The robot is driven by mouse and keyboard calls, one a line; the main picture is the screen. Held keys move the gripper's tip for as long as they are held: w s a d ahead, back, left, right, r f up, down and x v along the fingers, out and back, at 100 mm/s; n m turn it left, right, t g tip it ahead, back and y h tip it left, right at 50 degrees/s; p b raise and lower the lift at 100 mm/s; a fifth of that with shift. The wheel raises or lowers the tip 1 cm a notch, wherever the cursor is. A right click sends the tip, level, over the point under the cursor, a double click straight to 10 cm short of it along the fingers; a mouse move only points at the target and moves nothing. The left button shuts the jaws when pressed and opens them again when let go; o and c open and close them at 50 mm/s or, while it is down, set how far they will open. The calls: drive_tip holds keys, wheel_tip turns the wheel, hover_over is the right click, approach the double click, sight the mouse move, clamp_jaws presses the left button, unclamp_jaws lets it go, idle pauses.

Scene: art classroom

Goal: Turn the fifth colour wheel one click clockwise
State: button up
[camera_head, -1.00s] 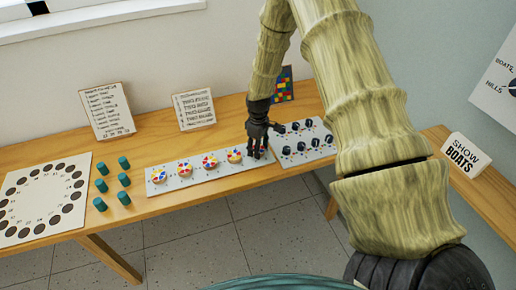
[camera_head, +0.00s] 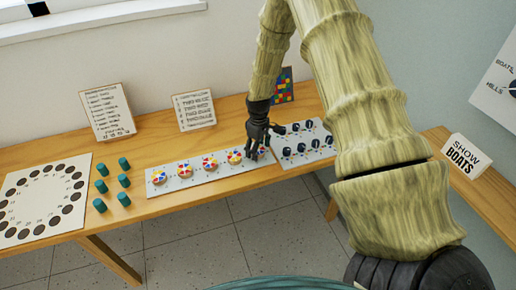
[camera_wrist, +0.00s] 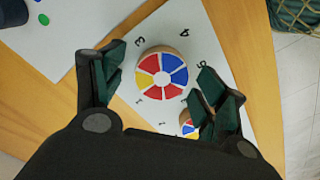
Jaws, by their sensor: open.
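A white board (camera_head: 222,173) on the wooden table bears a row of round colour wheels. The wheel at its right end is hidden behind my gripper (camera_head: 259,150) in the head view; the neighbouring wheel (camera_head: 234,157) to its left shows. In the wrist view, a wheel (camera_wrist: 162,74) with red, blue, yellow and white segments lies between the two fingers of my gripper (camera_wrist: 161,72). The fingers are spread, with gaps on both sides of it. A second wheel (camera_wrist: 188,128) is partly hidden by the right finger. Printed digits surround the near wheel.
A board with several dark knobs (camera_head: 302,148) lies just right of the wheel board. Several teal pegs (camera_head: 123,163) and a board with a ring of holes (camera_head: 47,200) are at the left. Two text cards (camera_head: 194,110) stand behind. The table's front edge is close to the wheels.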

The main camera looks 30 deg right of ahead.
wheel_tip(320, 180, up, 12)
drive_tip(key=shift+d, duration=0.15)
idle(0.7)
idle(0.4)
